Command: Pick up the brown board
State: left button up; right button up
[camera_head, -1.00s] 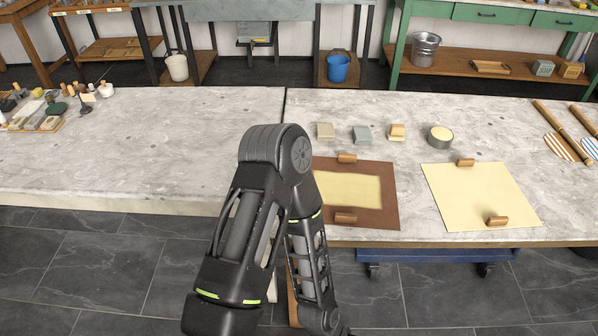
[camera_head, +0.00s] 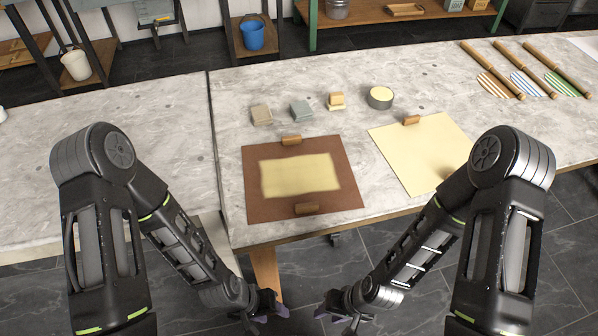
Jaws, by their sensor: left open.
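The brown board (camera_head: 257,206) lies flat on the stone-topped table, with a pale yellow rectangle (camera_head: 300,176) in its middle. One small wooden block-like handle (camera_head: 291,140) is at its far edge and another (camera_head: 307,208) at its near edge. My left gripper (camera_head: 272,309) is open and empty, in front of the table's near edge and below the board in the picture. My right gripper (camera_head: 337,316) is just to its right, also apart from the board, and its fingers look spread and empty.
A cream board (camera_head: 408,152) with similar handles lies to the right, partly hidden by my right arm. Behind are small blocks (camera_head: 301,110) and a round tin (camera_head: 380,98). The table left of the brown board is clear.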

aim_at(293, 178)
jog(key=j+z, duration=0.1)
jog(key=z, duration=1.85)
jog(key=k+j, duration=0.2)
jog(key=k, duration=0.25)
jog(key=k+j, duration=0.2)
jog(key=k, duration=0.3)
